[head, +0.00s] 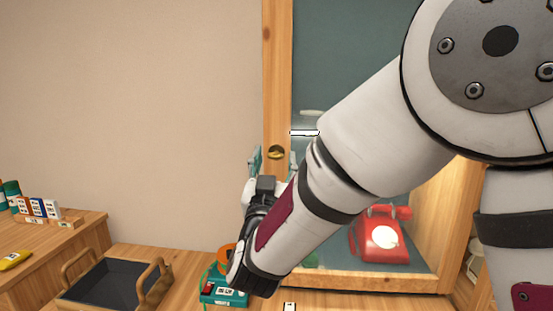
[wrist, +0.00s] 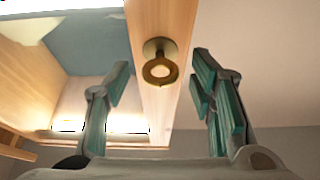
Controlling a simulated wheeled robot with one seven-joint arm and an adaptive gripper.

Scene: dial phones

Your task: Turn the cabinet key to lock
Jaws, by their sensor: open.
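In the head view the brass lock (head: 276,152) shows on the upright wooden post, and the key's shape is too small to tell there. My gripper (wrist: 161,78) is open, with one teal-padded finger on each side of the key in the picture. The fingers look apart from the key, with nothing between the pads gripped. In the head view my gripper (head: 275,163) is just in front of the lock, partly hidden by my arm.
A red dial phone (head: 380,238) stands inside the cabinet, partly behind my arm. A teal device (head: 223,292) stands below my gripper. A dark tray with wooden handles (head: 75,296) and a wooden desk (head: 50,240) are at left. The beige wall is bare.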

